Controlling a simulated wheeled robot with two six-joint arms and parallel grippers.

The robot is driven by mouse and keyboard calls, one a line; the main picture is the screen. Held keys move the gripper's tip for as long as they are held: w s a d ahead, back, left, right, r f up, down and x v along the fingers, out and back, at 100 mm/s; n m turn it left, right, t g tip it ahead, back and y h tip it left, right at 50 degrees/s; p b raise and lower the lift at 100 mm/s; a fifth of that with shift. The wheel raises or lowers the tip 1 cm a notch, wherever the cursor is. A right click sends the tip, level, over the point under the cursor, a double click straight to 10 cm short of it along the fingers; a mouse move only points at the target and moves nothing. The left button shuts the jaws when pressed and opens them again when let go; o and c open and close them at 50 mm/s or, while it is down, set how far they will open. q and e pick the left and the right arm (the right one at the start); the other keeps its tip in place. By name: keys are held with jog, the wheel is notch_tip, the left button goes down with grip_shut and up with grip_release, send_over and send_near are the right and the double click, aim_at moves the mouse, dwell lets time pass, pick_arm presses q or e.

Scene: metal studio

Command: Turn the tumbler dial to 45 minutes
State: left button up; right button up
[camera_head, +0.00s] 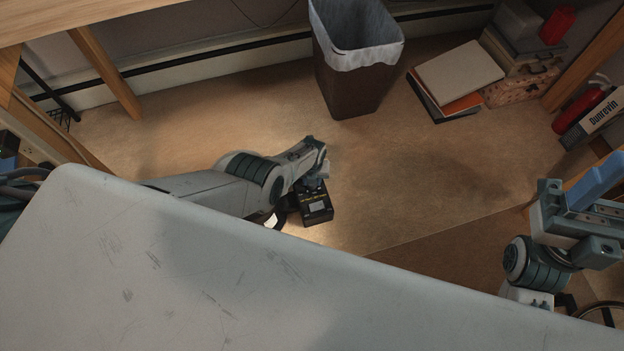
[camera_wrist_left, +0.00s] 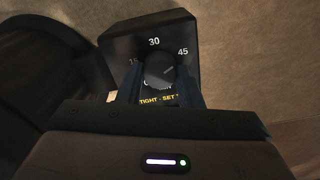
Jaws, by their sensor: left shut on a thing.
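The tumbler's dark control box (camera_head: 316,207) is low in the middle of the head view, beyond the grey surface. In the left wrist view its face (camera_wrist_left: 122,45) shows the marks 30 and 45, a partly covered mark at left, and yellow lettering below. The round black dial (camera_wrist_left: 158,70) sits between the fingers of my left gripper (camera_wrist_left: 160,82), which is shut on it. A faint line on the dial points up and right, seemingly between 30 and 45. In the head view my left gripper (camera_head: 314,180) reaches down onto the box. My right gripper (camera_head: 600,185) is far right, away from the tumbler.
A large dark rounded shape (camera_wrist_left: 40,85) stands left of the box in the wrist view. A lined waste bin (camera_head: 345,85), books (camera_head: 455,80) and stacked boxes (camera_head: 515,75) stand at the back. A grey surface (camera_head: 200,270) fills the front. Open floor (camera_head: 430,180) lies right of the tumbler.

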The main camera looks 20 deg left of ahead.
pick_arm(q)
jog(key=shift+m, duration=0.4)
jog(key=o, duration=1)
jog(key=shift+c, duration=0.2)
